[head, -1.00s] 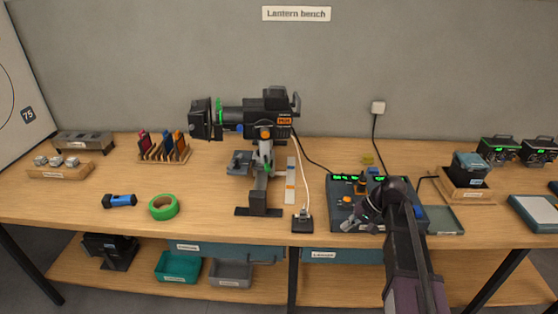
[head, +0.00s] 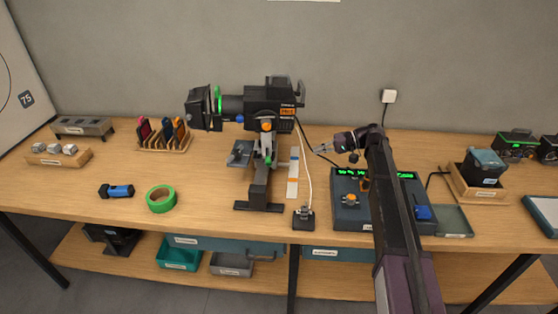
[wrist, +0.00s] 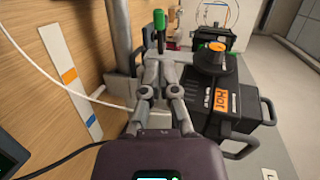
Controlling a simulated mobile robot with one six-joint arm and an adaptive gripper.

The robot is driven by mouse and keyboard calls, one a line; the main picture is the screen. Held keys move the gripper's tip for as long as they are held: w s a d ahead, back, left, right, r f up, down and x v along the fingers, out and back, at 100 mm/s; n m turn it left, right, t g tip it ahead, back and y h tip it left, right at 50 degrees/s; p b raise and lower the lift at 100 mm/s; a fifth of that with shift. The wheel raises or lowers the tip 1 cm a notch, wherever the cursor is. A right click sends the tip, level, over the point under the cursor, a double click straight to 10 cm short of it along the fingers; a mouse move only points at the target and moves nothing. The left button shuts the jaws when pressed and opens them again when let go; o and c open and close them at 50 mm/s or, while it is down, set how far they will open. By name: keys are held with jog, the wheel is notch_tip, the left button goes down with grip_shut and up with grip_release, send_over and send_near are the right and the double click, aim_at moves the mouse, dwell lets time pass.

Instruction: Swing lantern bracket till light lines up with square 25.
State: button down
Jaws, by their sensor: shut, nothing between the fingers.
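The black lantern (head: 258,106) sits on its bracket (head: 266,150) above a dark upright stand (head: 258,190). Its front end points left, and a green ring shows near that end. In the wrist view the lantern (wrist: 238,108) is on the right with an orange "Hot" label and an orange knob (wrist: 217,54). A green-tipped lever (wrist: 159,22) stands beyond the fingers. My gripper (head: 322,149) is shut and empty, to the right of the lantern; its fingers (wrist: 160,88) also show in the wrist view. Square 25 and any light spot are out of view.
A control desk (head: 350,212) stands under my arm. A white cable (head: 306,165) hangs beside the stand, near a striped strip (head: 293,178). Green tape (head: 161,199) lies left of the stand. A board marked 75 (head: 14,120) stands at far left.

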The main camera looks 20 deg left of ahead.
jog(key=shift+a+f, duration=0.1)
jog(key=b+x, duration=0.3)
jog(key=x, duration=1)
jog(key=shift+s+a+b, duration=0.15)
jog(key=shift+a+b, duration=0.2)
jog(key=shift+f, duration=0.1)
jog(key=shift+s+a+f+t, duration=0.1)
jog(key=shift+s+a+t, duration=0.2)
jog(key=shift+a, duration=0.25)
jog(key=shift+d, duration=0.1)
jog(key=p+v, duration=0.3)
jog(key=v, duration=1.1)
jog(key=shift+s, duration=0.15)
jog(key=shift+f, duration=0.1)
